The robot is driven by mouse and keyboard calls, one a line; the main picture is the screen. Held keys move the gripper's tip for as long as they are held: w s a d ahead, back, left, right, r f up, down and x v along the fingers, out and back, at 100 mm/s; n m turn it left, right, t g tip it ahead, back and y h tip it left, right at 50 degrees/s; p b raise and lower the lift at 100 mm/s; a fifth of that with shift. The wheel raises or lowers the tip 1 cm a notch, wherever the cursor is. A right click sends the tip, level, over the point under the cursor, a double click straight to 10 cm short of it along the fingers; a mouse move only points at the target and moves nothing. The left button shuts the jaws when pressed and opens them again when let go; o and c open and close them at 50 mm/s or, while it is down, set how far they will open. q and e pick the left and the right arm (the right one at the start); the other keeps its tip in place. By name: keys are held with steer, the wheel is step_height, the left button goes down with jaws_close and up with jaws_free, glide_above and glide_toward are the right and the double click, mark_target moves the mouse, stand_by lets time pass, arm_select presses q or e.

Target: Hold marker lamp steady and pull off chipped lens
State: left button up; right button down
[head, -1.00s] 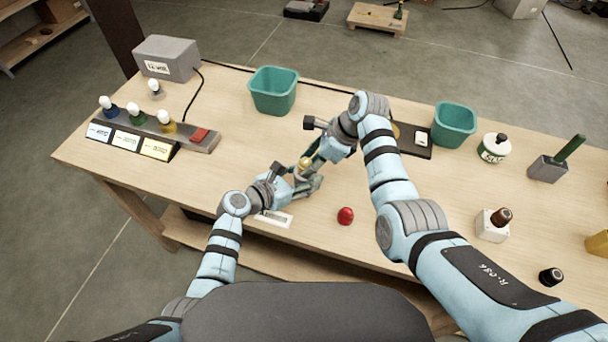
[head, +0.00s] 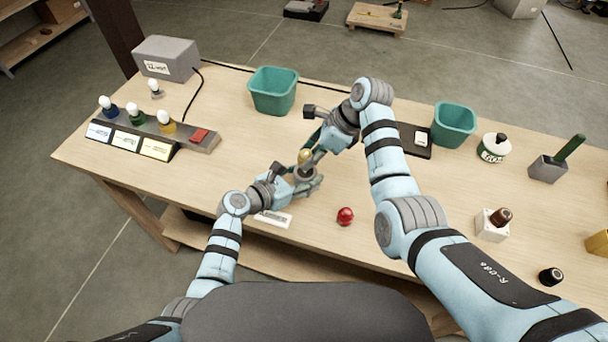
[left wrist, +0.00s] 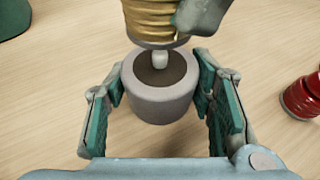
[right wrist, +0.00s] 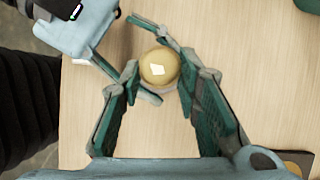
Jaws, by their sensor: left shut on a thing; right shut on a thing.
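The marker lamp's grey cup-shaped base (left wrist: 160,98) stands upright in the left wrist view, with a small white bulb (left wrist: 160,60) inside. My left gripper (head: 306,178) is shut on the base, one finger on each side. The ribbed amber lens (left wrist: 152,18) is just above the base and apart from it. It also shows in the head view (head: 304,156). My right gripper (right wrist: 158,75) is shut on the lens from above. A pale angular patch shows on the lens top in the right wrist view; I cannot tell if it is the chip.
A red lens (head: 345,216) lies on the table right of the lamp. A white label strip (head: 272,218) lies by my left gripper. Teal bins (head: 274,92) (head: 454,125) stand farther back. A bulb rack (head: 150,137) is at left. The table's middle behind the lamp is clear.

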mark_target(304, 152)
steer(key=shift+r, duration=0.1)
steer(key=shift+r, duration=1.9)
arm_select(q)
steer(key=o, duration=1.4)
steer(key=shift+o, duration=0.2)
